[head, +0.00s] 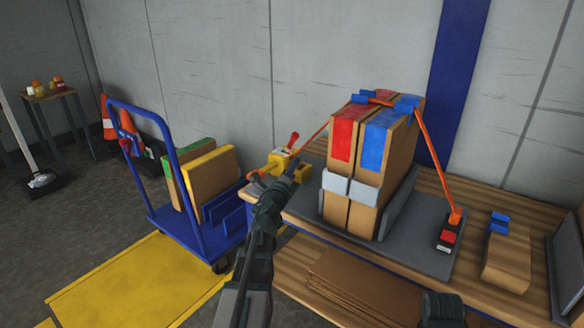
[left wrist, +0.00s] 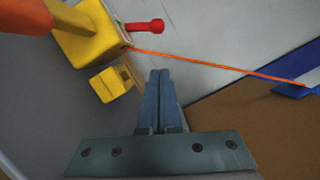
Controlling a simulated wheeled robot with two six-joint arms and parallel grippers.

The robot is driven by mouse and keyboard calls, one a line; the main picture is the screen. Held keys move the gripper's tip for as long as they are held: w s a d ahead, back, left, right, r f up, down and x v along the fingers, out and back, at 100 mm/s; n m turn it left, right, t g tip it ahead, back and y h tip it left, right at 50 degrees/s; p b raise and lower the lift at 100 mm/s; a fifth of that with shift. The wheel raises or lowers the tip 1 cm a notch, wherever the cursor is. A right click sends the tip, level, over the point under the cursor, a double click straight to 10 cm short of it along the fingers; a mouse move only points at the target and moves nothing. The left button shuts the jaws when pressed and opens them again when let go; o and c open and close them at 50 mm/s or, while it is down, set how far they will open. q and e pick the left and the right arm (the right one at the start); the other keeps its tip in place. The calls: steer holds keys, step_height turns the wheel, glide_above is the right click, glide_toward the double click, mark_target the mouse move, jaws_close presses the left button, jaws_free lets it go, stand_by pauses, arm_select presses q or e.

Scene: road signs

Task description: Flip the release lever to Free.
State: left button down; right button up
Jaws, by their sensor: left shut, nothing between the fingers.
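A yellow ratchet (head: 279,161) with a red-knobbed lever (head: 294,139) and an orange handle (head: 256,178) stands at the left end of the grey bed on the bench. In the left wrist view the red lever (left wrist: 145,27) sticks out to the right from the yellow body (left wrist: 90,35), by the orange strap's exit. My left gripper (head: 294,165) is shut and empty, just in front of the ratchet in the head view. In the wrist view its fingertips (left wrist: 160,73) lie below the lever, apart from it in the picture. No lever markings are readable.
The orange strap (head: 441,180) runs over two upright cartons (head: 366,150) with blue corner pieces to a red-and-black anchor (head: 446,237). A blue trolley (head: 188,233) with boxes stands left of the wooden bench (head: 310,268). A flat carton (head: 509,258) lies at right.

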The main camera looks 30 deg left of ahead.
mark_target(293, 141)
arm_select(q)
steer(key=p+x, duration=0.1)
steer(key=x, duration=0.6)
steer(key=shift+w+a+r, duration=0.1)
steer(key=shift+w, duration=0.2)
steer(key=a, duration=0.1)
steer(key=w+a+r+p, duration=0.1)
steer(key=a, duration=0.1)
steer(key=shift+w+r, duration=0.1)
steer(key=shift+r, duration=0.05)
steer(key=shift+d, duration=0.15)
